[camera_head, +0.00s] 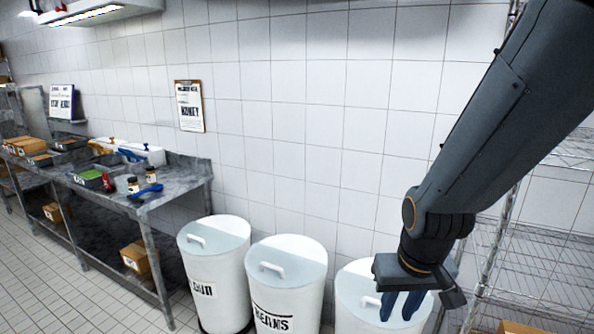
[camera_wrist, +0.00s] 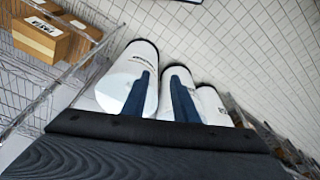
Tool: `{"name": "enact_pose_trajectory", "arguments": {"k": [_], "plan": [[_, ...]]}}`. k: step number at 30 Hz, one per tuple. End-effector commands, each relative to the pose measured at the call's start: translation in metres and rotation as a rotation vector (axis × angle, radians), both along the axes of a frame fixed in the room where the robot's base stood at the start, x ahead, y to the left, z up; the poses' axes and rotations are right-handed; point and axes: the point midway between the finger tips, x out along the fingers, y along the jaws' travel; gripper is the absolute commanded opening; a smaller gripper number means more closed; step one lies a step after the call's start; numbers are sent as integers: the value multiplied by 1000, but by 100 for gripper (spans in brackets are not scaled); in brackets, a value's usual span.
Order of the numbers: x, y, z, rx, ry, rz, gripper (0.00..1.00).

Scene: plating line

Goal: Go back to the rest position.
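My gripper (camera_head: 400,306) hangs from my arm at the right of the head view, pointing down in front of the rightmost white bin (camera_head: 356,290). Its two blue fingers stand apart with nothing between them. In the wrist view the gripper (camera_wrist: 162,80) also shows two blue fingers with a gap, over the white bins. The arm and gripper hide part of the rightmost bin.
Two more lidded bins, the left one (camera_head: 216,272) and the middle one (camera_head: 287,285), stand along the tiled wall. A steel table (camera_head: 165,190) with trays and tools is at left. A wire rack (camera_head: 545,265) is close at right; boxes (camera_wrist: 48,35) show in the wrist view.

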Motion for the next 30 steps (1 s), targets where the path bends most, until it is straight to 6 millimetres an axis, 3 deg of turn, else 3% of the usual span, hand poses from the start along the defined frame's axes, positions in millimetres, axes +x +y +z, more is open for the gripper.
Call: {"name": "enact_pose_trajectory", "arguments": {"k": [18,30], "plan": [[9,-1,-98,4,89,-9,26],[8,-1,-106,4,101,-9,26]]}}
